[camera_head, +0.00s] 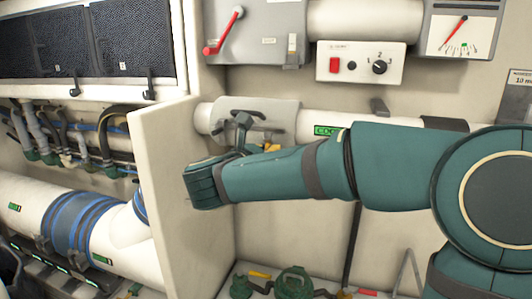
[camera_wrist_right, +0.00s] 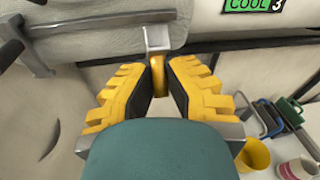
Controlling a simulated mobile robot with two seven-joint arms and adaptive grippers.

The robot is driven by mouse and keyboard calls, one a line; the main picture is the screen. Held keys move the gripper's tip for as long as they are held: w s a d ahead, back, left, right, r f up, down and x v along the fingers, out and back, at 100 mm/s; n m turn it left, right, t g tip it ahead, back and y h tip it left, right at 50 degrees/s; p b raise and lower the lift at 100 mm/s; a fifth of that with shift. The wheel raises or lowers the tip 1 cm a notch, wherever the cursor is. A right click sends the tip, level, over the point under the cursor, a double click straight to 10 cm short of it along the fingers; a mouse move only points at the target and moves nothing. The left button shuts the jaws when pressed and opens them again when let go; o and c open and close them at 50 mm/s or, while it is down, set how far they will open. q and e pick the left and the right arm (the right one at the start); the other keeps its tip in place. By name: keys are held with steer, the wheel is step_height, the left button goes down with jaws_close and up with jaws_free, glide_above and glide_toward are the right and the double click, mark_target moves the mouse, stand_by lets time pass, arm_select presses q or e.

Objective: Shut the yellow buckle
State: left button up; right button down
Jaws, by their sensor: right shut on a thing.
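The yellow buckle shows in the right wrist view as a small yellow tab (camera_wrist_right: 158,78) hanging below a pale metal bracket (camera_wrist_right: 158,37) on a grey pipe sleeve. The pads hide part of the tab. In the head view my right arm covers most of the gripper and buckle, below the grey sleeve (camera_head: 275,112). My left gripper is not in view.
A white pipe with a green COOL label (camera_head: 328,130) continues right of the sleeve. A cream partition (camera_head: 180,200) stands close at left. A switch box (camera_head: 361,62) is above. A yellow cup (camera_wrist_right: 254,155) and a red-and-white container (camera_wrist_right: 298,169) sit lower right in the wrist view.

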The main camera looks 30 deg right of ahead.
mark_target(267, 136)
steer(key=shift+d+r+g+p, duration=0.1)
steer(key=shift+r+g+p, duration=0.2)
steer(key=shift+r+g, duration=0.1)
steer(key=g+y+p, duration=0.1)
steer(key=p, duration=0.2)
steer(key=r+g+y+p, duration=0.1)
steer(key=y+p, duration=0.1)
steer(key=w+d+r+g+y+p, duration=0.1)
steer(key=y+p, duration=0.1)
steer(key=p, duration=0.1)
steer(key=shift+r+n+p, duration=0.15)
steer(key=shift+n+p, duration=0.15)
steer(key=shift+n, duration=0.1)
steer(key=shift+w+d+g+y+p, duration=0.1)
steer(key=shift+g+y+p, duration=0.3)
steer(key=shift+g+y, duration=0.15)
steer(key=shift+w+d+g+y, duration=0.15)
steer(key=shift+g+y, duration=0.2)
steer(key=shift+y, duration=0.2)
steer(key=c, duration=1)
jaws_free()
steer(key=v, duration=1.2)
